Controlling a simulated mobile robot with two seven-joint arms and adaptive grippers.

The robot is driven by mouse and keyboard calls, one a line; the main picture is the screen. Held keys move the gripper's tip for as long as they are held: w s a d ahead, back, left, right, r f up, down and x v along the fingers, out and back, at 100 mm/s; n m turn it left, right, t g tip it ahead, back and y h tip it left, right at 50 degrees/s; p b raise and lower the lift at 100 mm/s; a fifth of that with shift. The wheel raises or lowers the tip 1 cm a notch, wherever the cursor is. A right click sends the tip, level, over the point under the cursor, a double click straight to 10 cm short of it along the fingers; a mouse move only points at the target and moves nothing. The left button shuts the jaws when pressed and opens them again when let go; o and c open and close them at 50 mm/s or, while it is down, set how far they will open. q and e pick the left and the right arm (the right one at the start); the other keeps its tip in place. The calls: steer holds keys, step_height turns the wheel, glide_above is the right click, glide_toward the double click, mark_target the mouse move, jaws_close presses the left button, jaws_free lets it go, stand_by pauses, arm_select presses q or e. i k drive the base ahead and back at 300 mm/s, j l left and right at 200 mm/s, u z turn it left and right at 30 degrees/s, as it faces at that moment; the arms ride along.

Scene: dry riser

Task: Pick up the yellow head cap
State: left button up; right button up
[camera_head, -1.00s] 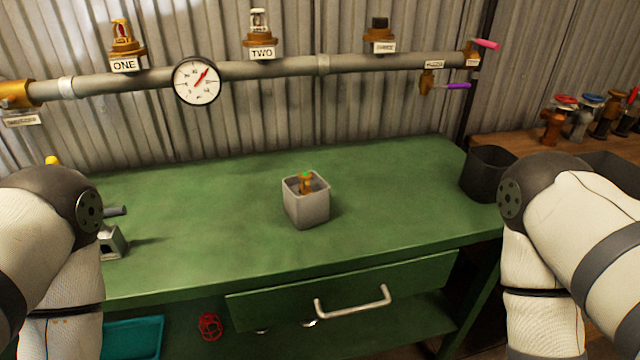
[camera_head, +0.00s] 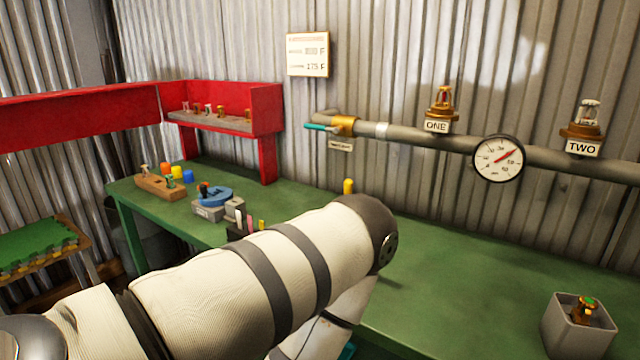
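A small yellow cap (camera_head: 177,172) stands among coloured caps at the far left of the green bench, by a wooden block. An orange cap (camera_head: 165,169) is to its left and a blue cap (camera_head: 188,176) to its right. Another yellow-topped piece (camera_head: 348,186) rises behind my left arm near the wall; its lower part is hidden, and I cannot tell what it is. My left arm crosses the lower middle of the view, and its gripper is out of sight. My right gripper is not in view.
The wooden block (camera_head: 160,187) holds small fittings. A blue round fixture (camera_head: 212,197) stands to its right. A red shelf (camera_head: 265,130) rises behind. A grey box (camera_head: 578,328) with a sprinkler head (camera_head: 586,304) sits at the right. Bench surface (camera_head: 440,270) right of my arm is clear.

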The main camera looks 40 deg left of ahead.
mark_target(176, 171)
steer(key=k+j+u, duration=0.1)
steer(key=j, duration=0.85)
steer(key=k+j+u, duration=0.15)
steer(key=j, duration=0.85)
steer(key=j+u, duration=0.1)
steer(key=j, duration=0.85)
steer(key=k, duration=0.05)
